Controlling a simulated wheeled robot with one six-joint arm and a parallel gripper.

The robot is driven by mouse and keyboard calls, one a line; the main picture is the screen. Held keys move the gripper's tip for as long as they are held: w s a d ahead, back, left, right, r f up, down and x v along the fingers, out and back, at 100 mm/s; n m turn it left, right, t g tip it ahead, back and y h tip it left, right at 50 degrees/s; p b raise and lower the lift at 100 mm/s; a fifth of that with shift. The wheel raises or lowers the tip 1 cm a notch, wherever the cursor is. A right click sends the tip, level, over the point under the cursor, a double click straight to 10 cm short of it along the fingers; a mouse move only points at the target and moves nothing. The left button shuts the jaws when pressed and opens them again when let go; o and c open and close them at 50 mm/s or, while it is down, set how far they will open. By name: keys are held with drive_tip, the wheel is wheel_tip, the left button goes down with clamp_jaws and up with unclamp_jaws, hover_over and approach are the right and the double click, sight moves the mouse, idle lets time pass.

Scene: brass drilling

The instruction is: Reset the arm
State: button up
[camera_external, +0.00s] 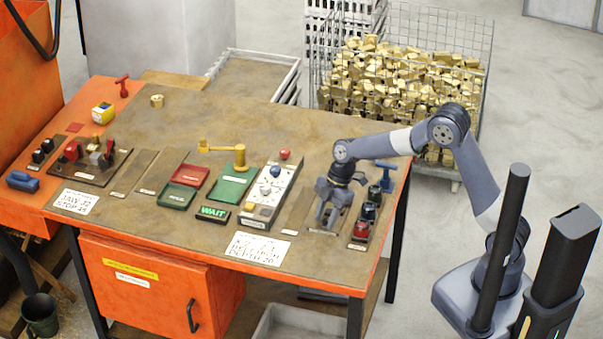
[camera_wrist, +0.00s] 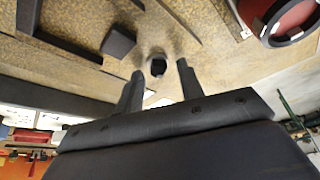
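My gripper (camera_external: 327,216) points down over the right part of the brown workbench (camera_external: 330,158), above a flat plate beside the row of coloured knobs. In the wrist view my gripper (camera_wrist: 158,70) shows two dark fingers standing apart. No object shows between the fingers; a small dark round spot (camera_wrist: 158,66) lies on the surface beyond them. My arm reaches in from the right, bent at the elbow.
Close right of my gripper are a rack of dark and red knobs (camera_external: 361,228) and a blue T-handle (camera_external: 386,175). A wire cage (camera_external: 400,90) of brass pieces stands behind.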

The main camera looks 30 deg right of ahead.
drive_tip(key=n+p, duration=0.2)
drive_tip(key=n+g+p, duration=0.1)
drive_tip(key=n+p, duration=0.1)
drive_tip(key=p, duration=0.1)
drive_tip(key=n+g+h+p, duration=0.1)
drive_tip(key=n+p, duration=0.1)
drive_tip(key=shift+r, duration=0.25)
drive_tip(key=b+v, duration=0.2)
drive_tip(key=v, duration=0.8)
drive_tip(key=shift+w+r, duration=0.15)
drive_tip(key=shift+w, duration=0.05)
drive_tip(key=p+x, duration=0.1)
drive_tip(key=x, duration=1)
drive_tip(key=shift+d, duration=0.1)
drive_tip(key=m+b, duration=0.2)
drive_tip(key=shift+t+b, duration=0.3)
drive_tip(key=shift+t, duration=0.1)
drive_tip(key=shift+m+b, duration=0.65)
drive_tip(key=shift+m, duration=0.05)
drive_tip(key=shift+y, duration=0.3)
drive_tip(key=shift+r, duration=0.15)
